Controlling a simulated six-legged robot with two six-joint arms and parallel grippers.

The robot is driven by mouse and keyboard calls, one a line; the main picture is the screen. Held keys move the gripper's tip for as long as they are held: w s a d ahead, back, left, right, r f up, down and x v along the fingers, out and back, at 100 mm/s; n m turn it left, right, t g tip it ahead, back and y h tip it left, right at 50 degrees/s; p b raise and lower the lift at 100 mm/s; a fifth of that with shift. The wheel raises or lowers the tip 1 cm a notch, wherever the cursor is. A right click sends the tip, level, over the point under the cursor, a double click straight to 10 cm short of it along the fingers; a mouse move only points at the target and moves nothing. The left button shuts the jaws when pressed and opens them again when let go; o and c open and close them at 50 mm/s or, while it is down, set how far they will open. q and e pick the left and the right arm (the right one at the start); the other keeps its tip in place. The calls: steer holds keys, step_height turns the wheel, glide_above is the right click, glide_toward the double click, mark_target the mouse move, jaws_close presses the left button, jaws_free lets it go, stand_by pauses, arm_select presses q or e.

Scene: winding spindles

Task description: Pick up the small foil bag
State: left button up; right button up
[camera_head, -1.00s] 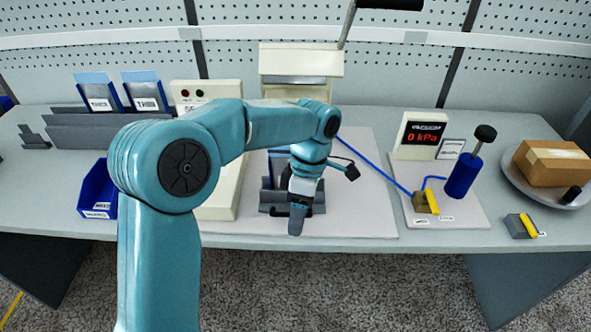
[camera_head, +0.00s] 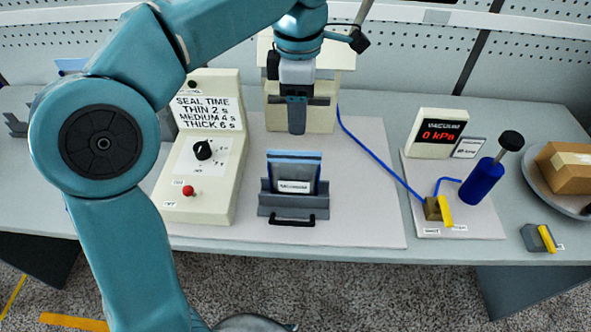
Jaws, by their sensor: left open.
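A blue and silver bag (camera_head: 294,168) with a white label stands upright in a grey holder (camera_head: 293,205) with a black handle at its front. Its label is too small to read surely, and I cannot tell whether it is the small foil bag. My left gripper (camera_head: 297,118) is open and empty. It points down and shows above the bag in the picture, apart from it, in front of the cream machine (camera_head: 325,112) at the back. My right gripper is not in view.
A cream seal-time box (camera_head: 209,150) with a knob and red button stands left of the holder. At right are a vacuum display (camera_head: 437,133), a blue pump (camera_head: 478,182), a yellow-handled valve (camera_head: 440,210) and a cardboard box (camera_head: 566,167). A blue hose (camera_head: 375,151) crosses the mat.

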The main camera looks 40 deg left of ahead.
arm_select(q)
steer(key=b, duration=0.1)
glide_above(297, 154)
step_height(297, 154, down, 6)
steer(key=shift+s+f, duration=0.1)
step_height(297, 154, down, 6)
steer(key=shift+r, duration=0.2)
jaws_close()
